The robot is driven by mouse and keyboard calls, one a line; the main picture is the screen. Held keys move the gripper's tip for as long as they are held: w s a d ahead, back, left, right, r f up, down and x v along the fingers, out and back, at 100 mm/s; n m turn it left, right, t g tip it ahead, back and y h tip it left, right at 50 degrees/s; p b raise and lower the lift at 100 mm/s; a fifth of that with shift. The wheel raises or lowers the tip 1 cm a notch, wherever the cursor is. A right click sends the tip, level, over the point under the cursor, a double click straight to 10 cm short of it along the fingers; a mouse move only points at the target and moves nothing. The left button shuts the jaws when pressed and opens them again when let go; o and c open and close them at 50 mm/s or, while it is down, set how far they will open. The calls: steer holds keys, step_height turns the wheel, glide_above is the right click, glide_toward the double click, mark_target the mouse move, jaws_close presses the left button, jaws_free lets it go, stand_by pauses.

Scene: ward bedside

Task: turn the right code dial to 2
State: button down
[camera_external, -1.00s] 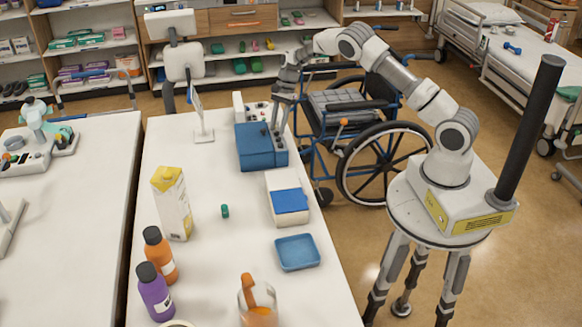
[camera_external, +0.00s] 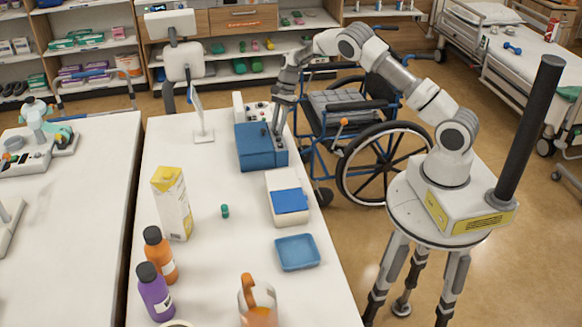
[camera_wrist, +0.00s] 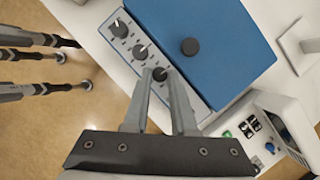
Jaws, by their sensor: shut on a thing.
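The blue box (camera_external: 255,150) stands on the table, with a dial panel along one side. In the wrist view, the box (camera_wrist: 205,45) carries a light panel (camera_wrist: 128,44) with three dark dials in a row. The end dial (camera_wrist: 160,74) is between the fingertips of my gripper (camera_wrist: 162,75), which is shut on it. The middle dial (camera_wrist: 142,52) and the far dial (camera_wrist: 120,29) are free. My gripper also shows at the box's right side in the external view (camera_external: 277,132). The dial numbers are too small to read.
A white device with buttons (camera_wrist: 262,130) stands close beside the box. A white container with a blue lid (camera_external: 288,198) and a blue tray (camera_external: 297,252) are nearer the camera. A wheelchair (camera_external: 360,150) stands right of the table.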

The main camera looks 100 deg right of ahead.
steer(key=m, duration=0.2)
steer(key=m+h, duration=0.1)
steer(key=m, duration=0.1)
steer(key=m+h, duration=0.1)
steer(key=m, duration=0.1)
steer(key=shift+s+a+r+t, duration=0.1)
steer(key=shift+s+a+t, duration=0.15)
steer(key=shift+t, duration=0.15)
steer(key=m+h, duration=0.1)
steer(key=m, duration=0.1)
steer(key=m+h+p, duration=0.1)
steer(key=m, duration=0.2)
steer(key=shift+a+p, duration=0.2)
steer(key=shift+p, duration=0.1)
steer(key=shift+m, duration=0.4)
steer(key=c, duration=1)
jaws_free()
